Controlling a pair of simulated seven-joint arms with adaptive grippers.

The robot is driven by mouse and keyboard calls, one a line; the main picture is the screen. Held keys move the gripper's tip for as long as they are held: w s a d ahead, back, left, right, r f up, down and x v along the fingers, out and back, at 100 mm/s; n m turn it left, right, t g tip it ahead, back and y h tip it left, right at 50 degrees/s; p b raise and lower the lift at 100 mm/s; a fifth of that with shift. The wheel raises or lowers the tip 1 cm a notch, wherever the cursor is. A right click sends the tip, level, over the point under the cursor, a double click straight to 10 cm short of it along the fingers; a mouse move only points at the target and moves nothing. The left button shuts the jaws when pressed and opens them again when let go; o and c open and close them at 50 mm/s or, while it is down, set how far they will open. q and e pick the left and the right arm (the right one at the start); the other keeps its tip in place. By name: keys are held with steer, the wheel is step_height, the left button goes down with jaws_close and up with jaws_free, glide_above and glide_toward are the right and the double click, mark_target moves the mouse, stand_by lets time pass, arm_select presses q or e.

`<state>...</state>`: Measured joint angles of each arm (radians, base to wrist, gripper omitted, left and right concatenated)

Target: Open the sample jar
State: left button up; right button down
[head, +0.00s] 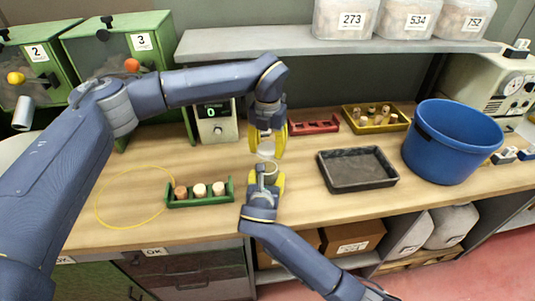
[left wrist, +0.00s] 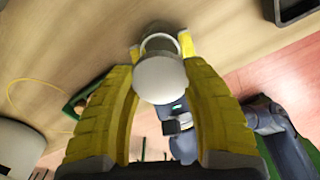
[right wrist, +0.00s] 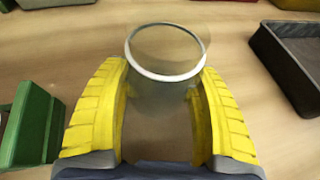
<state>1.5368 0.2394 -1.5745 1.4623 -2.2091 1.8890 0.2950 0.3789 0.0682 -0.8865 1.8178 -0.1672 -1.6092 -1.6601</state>
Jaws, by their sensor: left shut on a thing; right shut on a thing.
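The sample jar (head: 270,169) is clear glass with a pale rim. My right gripper (head: 266,183) is shut around its sides. In the right wrist view the jar (right wrist: 165,95) stands between the yellow fingers, its mouth showing as a ring with no lid visible on it. My left gripper (head: 267,145) is above it, shut on the round white lid (head: 266,152). The lid (left wrist: 161,79) covers part of the jar in the left wrist view. In the head view the lid looks apart from the jar's rim, a little above it.
A green rack (head: 233,192) with corks stands left of the jar. A black tray (head: 326,175) and a blue bucket (head: 445,150) stand to the right. A red rack (head: 315,127), a yellow tray of corks (head: 352,128) and a scale (head: 217,130) are behind. A yellow ring (head: 98,208) marks clear table.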

steer(key=shift+c, duration=1)
jaws_free()
